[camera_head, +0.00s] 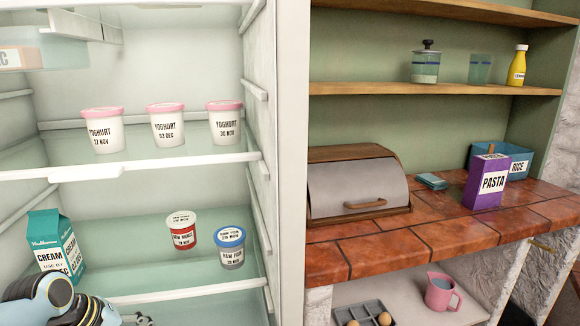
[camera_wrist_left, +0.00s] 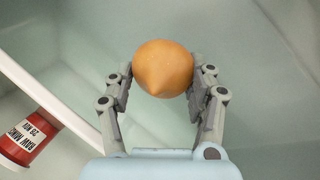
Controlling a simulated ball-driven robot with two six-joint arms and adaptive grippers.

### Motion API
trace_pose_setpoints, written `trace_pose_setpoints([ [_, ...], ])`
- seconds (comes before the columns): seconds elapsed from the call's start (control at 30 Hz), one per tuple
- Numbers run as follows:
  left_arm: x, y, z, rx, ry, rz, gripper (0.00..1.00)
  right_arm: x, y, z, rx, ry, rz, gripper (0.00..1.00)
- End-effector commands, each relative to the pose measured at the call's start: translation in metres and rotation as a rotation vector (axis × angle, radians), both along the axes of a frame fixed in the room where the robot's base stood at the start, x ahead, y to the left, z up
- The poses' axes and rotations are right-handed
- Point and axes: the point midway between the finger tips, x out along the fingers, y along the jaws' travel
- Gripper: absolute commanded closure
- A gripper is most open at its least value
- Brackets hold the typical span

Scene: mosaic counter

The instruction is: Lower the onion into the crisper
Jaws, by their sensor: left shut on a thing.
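The orange-brown onion (camera_wrist_left: 162,58) is in the left wrist view, held between both fingers of my left gripper (camera_wrist_left: 163,78), which is shut on it. Pale greenish surfaces (camera_wrist_left: 250,60) lie behind the onion; I cannot tell whether they belong to the crisper or the fridge interior. In the head view my left arm reaches in at the bottom left, and only part of the left gripper (camera_head: 132,319) shows at the bottom edge; the onion is not visible there. No crisper can be clearly made out. My right gripper is not in view.
A white shelf edge (camera_head: 185,291) crosses above the gripper. On that shelf stand a cream carton (camera_head: 52,245), a red mince tub (camera_head: 182,231) and a blue-lidded tub (camera_head: 230,248). The mince tub also shows in the wrist view (camera_wrist_left: 30,138). Yoghurt tubs (camera_head: 166,125) stand higher.

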Motion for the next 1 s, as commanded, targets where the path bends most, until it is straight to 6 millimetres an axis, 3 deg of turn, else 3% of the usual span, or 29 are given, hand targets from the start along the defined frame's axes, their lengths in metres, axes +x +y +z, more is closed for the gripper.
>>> trace_pose_setpoints([
  [1.0, 0.0, 0.0, -0.016, 0.0, 0.0, 0.0, 1.0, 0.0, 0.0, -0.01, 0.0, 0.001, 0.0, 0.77],
])
